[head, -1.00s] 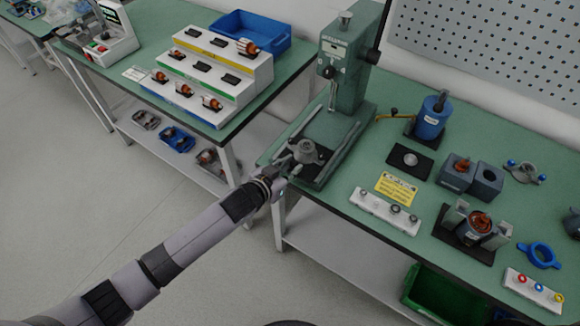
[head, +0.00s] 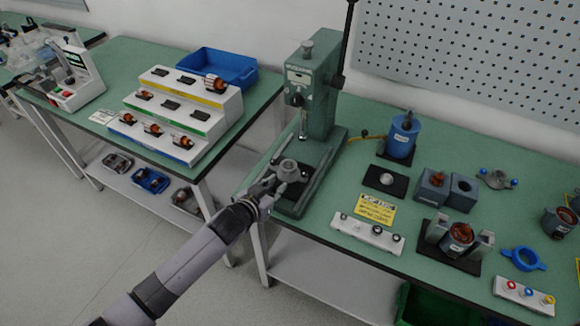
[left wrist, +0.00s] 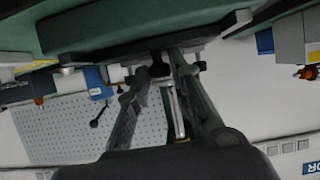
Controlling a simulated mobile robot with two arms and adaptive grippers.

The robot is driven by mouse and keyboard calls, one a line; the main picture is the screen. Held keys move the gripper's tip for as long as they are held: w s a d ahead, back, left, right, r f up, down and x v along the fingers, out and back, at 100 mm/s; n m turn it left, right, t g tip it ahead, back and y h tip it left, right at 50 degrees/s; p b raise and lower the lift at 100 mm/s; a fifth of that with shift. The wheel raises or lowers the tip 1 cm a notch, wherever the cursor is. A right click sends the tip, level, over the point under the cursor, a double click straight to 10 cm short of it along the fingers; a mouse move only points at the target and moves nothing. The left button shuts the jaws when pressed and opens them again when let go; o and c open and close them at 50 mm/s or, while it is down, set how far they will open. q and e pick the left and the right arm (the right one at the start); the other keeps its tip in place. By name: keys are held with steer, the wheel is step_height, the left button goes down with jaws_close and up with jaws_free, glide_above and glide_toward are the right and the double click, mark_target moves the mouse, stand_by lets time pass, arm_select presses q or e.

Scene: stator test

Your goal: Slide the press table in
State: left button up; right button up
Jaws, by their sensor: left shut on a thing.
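The green press (head: 322,95) stands at the left end of the right bench, its spindle pointing down. The press table lies low between the rails of the press base (head: 327,165), and a grey round fixture (head: 291,171) sits on it, in front of and below the spindle. My left gripper (head: 272,186) is at the front of the table, beside the fixture. In the left wrist view its fingers (left wrist: 161,72) close on a small dark knob at the table's front edge. The gripper hides most of the grip point. My right gripper is not in view.
Right of the press are a blue canister (head: 403,136), a black pad (head: 386,180), a yellow label (head: 376,208) and a white strip with knobs (head: 367,233). A stepped rack (head: 180,112) and a blue bin (head: 217,67) stand on the left bench. A gap separates the benches.

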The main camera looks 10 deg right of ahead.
mark_target(291, 164)
arm_select(q)
steer(key=shift+w+d+b, duration=0.55)
steer(key=shift+w+d, duration=0.1)
steer(key=shift+w, duration=0.2)
steer(key=shift+w+d+b, duration=0.55)
steer(key=shift+w+d, duration=0.1)
steer(key=shift+w, duration=0.2)
steer(key=shift+w+d+b, duration=0.8)
steer(key=shift+w+b, duration=0.2)
steer(key=shift+w, duration=0.1)
steer(key=shift+w+d+b, duration=0.8)
steer(key=shift+w+b, duration=0.15)
steer(key=shift+w, duration=0.1)
steer(key=o, duration=0.6)
steer(key=shift+c, duration=0.2)
steer(key=p+v, duration=0.3)
steer(key=p, duration=0.2)
steer(key=shift+s+a+r, duration=0.1)
steer(key=shift+a+r, duration=0.05)
steer(key=shift+r, duration=0.15)
steer(key=shift+p+v, duration=0.95)
steer(key=shift+p, duration=0.2)
steer(key=shift+s+a, duration=0.2)
steer(key=shift+s, duration=0.1)
steer(key=shift+f, duration=0.1)
